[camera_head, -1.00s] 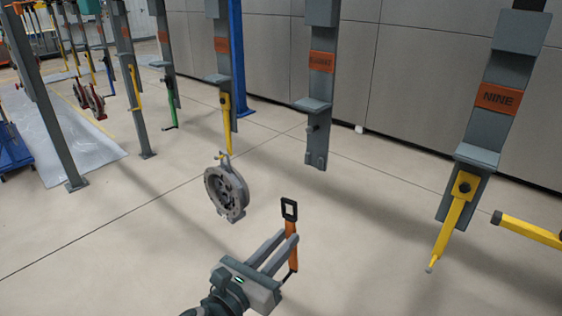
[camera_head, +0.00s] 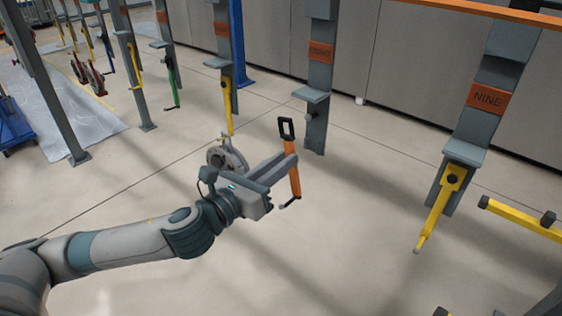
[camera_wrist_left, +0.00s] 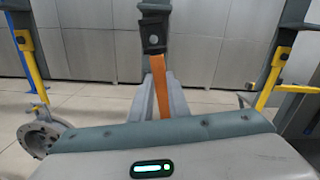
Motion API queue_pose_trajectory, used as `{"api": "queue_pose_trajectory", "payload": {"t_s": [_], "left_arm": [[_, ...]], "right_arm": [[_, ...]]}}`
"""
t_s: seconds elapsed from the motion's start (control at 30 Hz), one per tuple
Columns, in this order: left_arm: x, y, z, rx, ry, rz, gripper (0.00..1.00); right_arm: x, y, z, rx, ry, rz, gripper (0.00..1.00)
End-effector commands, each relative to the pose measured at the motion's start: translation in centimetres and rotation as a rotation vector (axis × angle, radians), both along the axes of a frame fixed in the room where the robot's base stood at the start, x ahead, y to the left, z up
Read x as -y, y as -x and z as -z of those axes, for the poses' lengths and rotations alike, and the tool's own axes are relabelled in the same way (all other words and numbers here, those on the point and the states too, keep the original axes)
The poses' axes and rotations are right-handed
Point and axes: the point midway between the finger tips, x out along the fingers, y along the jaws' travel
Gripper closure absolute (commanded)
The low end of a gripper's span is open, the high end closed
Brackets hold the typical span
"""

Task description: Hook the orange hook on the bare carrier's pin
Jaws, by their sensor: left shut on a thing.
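The orange hook (camera_head: 294,181) has a black loop (camera_head: 286,128) at its top and a small dark curved end at its bottom. My left gripper (camera_head: 286,167) is shut on its shaft and holds it nearly upright in the air. The bare carrier (camera_head: 318,83) is a grey bar with an orange plate, a ledge and a dark pin (camera_head: 309,117) below the ledge. In the head view the loop is left of the pin, apart from it. In the left wrist view the orange hook (camera_wrist_left: 160,88) overlaps the bare carrier (camera_wrist_left: 155,8); the depth gap is unclear. My right gripper is out of view.
The carrier marked NINE (camera_head: 488,99) stands right with a yellow hook (camera_head: 435,210). Left of the bare carrier, another yellow hook (camera_head: 227,105) bears a grey round part (camera_head: 222,154), partly behind my gripper. A yellow bar (camera_head: 520,218) is at right. The floor below is clear.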

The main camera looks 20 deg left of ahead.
Motion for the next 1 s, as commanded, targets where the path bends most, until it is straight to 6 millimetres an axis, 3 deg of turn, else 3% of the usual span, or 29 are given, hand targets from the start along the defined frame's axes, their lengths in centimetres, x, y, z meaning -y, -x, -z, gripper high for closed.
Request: {"api": "queue_pose_trajectory", "payload": {"t_s": [0.37,1.0], "left_arm": [[0.3,-0.7,0.0,0.002,0.001,0.001,1.00],[1.3,-3.7,0.3,0.003,0.000,-0.001,1.00]], "right_arm": [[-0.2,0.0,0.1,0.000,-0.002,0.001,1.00],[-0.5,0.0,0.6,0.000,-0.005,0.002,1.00]]}}
